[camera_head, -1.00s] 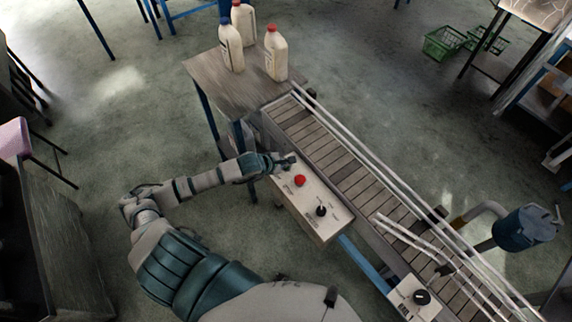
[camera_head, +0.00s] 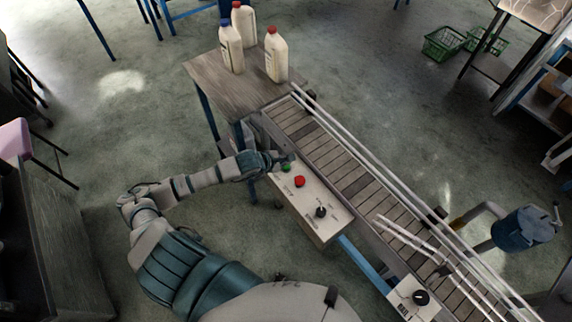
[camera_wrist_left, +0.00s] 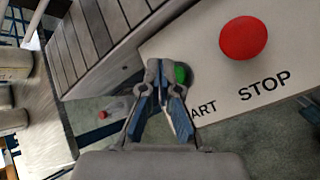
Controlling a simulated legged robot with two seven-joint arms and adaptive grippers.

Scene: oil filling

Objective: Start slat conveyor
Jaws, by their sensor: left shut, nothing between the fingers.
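The slat conveyor (camera_head: 345,165) runs diagonally from the wooden table down to the lower right. Its control panel (camera_head: 318,215) carries a green button (camera_head: 286,167), a red button (camera_head: 299,181) and a black knob (camera_head: 321,212). In the left wrist view the green button (camera_wrist_left: 182,73) sits just right of my fingertips, partly covered by them, beside lettering ending in "ART". The red button (camera_wrist_left: 243,38) is labelled STOP. My left gripper (camera_head: 279,157) is shut and empty at the panel's upper end; it also shows in the wrist view (camera_wrist_left: 160,68). Whether it touches the green button I cannot tell. My right gripper is out of view.
Three white bottles, two red-capped and one blue-capped (camera_head: 231,48), stand on the wooden table (camera_head: 215,85). A second knob box (camera_head: 414,300) is at the lower right. A blue tank (camera_head: 522,230) stands beyond the conveyor. Green baskets (camera_head: 443,43) lie on the floor.

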